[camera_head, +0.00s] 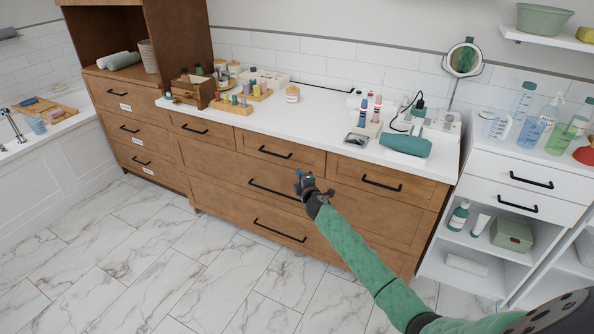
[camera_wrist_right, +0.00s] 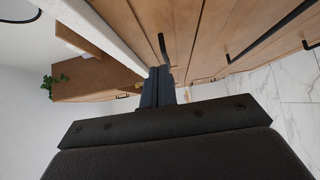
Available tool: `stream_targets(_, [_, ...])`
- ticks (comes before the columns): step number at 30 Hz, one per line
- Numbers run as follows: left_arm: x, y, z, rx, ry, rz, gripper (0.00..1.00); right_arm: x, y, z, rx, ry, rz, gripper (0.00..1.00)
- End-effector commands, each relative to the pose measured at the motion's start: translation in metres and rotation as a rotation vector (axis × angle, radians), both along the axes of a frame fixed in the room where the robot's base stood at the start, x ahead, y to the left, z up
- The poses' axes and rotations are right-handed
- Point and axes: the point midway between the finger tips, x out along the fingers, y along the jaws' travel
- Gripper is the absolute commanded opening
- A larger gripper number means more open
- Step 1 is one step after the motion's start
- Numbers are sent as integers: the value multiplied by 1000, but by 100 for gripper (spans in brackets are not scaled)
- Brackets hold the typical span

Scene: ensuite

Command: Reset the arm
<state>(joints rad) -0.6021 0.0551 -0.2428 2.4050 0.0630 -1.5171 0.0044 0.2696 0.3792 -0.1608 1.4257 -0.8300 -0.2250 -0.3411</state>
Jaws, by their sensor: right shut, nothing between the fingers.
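My right arm, in a green sleeve, reaches in from the lower right of the head view. Its gripper (camera_head: 299,176) is in front of the wooden vanity's drawers (camera_head: 335,205), below the countertop edge. In the right wrist view the two dark fingers (camera_wrist_right: 158,78) are together with nothing between them. The drawer fronts and a black handle show close to the fingers there, but I cannot tell whether they touch. My left gripper is in neither view.
A white shelf unit (camera_head: 485,215) stands at right, a bathtub (camera_head: 60,160) at left. The marble floor (camera_head: 130,250) in front is clear.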

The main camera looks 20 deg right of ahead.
Motion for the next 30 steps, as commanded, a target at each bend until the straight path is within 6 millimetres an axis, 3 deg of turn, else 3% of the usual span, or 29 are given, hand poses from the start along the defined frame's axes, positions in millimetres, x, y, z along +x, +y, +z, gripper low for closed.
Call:
stream_targets(6, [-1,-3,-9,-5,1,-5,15,-23,3,-1,-1,1,1,0])
stream_targets(17, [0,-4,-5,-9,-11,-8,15,-30,3,-1,20,1,-6,0])
stream_targets(24, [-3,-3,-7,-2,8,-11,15,-39,-30,-14,164,60,-201,0])
stream_targets(30, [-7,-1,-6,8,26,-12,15,-59,-35,10,400,93,-390,0])
